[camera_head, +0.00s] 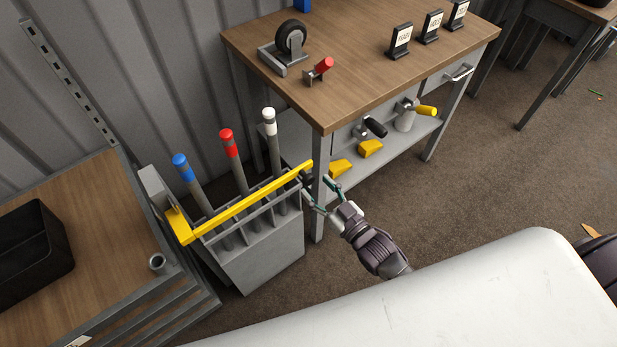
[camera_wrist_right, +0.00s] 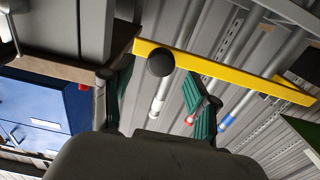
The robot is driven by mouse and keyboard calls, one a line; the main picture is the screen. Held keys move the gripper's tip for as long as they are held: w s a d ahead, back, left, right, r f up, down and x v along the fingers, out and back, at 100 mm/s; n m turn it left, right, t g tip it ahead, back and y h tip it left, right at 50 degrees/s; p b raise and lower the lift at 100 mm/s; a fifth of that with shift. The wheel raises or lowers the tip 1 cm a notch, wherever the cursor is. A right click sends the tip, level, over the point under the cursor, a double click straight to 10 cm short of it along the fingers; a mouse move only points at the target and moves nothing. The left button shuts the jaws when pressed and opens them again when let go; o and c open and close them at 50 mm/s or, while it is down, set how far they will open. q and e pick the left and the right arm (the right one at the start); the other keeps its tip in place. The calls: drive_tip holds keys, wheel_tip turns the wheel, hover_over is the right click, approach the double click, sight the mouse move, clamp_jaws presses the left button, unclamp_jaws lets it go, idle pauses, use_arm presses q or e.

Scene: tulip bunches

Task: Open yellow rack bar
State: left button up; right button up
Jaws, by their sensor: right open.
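The yellow rack bar (camera_head: 250,204) lies across the front of a grey rack (camera_head: 266,262) in the head view. Its left end meets a yellow bracket, and its right end reaches the near workbench leg. Behind it stand three poles with blue (camera_head: 182,166), red (camera_head: 229,142) and white (camera_head: 269,121) tops. My right gripper (camera_head: 321,194) is open beside the bar's right end. In the right wrist view the yellow bar (camera_wrist_right: 225,72) runs beyond the open fingers (camera_wrist_right: 158,98), with a round black knob (camera_wrist_right: 161,63) between them. Contact is not clear. My left gripper is not in view.
A wooden workbench (camera_head: 350,75) stands to the right of the rack; its grey leg (camera_head: 320,205) is close to my right gripper. Another wooden bench with a black bin (camera_head: 30,250) is at the left. Carpet floor is open at the right.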

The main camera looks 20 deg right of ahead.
sight(311, 181)
drive_tip(key=shift+x, duration=2.15)
drive_tip(key=shift+c, duration=0.3)
clamp_jaws()
